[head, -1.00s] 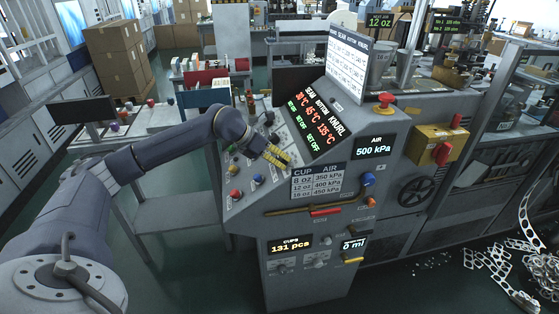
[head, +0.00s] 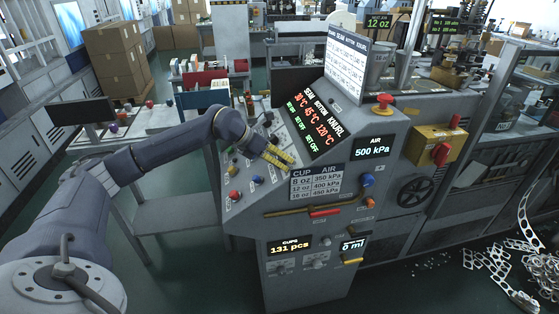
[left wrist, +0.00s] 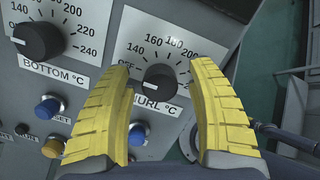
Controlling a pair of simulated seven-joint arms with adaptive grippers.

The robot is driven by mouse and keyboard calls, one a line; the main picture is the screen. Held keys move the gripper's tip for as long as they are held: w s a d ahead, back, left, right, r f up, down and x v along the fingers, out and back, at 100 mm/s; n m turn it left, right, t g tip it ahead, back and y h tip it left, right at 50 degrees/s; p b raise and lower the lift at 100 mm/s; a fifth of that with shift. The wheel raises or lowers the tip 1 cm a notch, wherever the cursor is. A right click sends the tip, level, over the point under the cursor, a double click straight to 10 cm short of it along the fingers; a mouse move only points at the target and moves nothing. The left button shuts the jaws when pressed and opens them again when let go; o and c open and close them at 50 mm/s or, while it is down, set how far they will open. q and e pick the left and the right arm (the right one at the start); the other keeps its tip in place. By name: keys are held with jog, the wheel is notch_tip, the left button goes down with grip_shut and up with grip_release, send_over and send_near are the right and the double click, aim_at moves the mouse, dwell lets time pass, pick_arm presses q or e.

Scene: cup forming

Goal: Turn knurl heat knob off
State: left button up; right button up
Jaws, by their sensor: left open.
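A pale mark shows at the knob's left side, near the OFF end. My left gripper (left wrist: 160,72) has two yellow ribbed fingers, open, one on each side of the knob; I cannot tell whether they touch it. In the head view my left gripper (head: 279,158) is over the sloped panel and hides the knob. The display (head: 316,122) shows about 120 °C for KNURL. My right gripper is not in view.
The bottom heat knob (left wrist: 38,41) is left of the knurl knob. A blue button (left wrist: 48,107) and a yellow button (left wrist: 53,147) lie below it. A red emergency button (head: 383,101) stands on the machine's top. Metal scrap lies on the floor at right.

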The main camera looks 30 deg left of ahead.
pick_arm(q)
jog(key=shift+s+a, duration=0.1)
jog(key=v, duration=1.1)
jog(key=shift+s+a+r, duration=0.2)
jog(key=shift+r, duration=0.15)
jog(key=shift+w, duration=0.1)
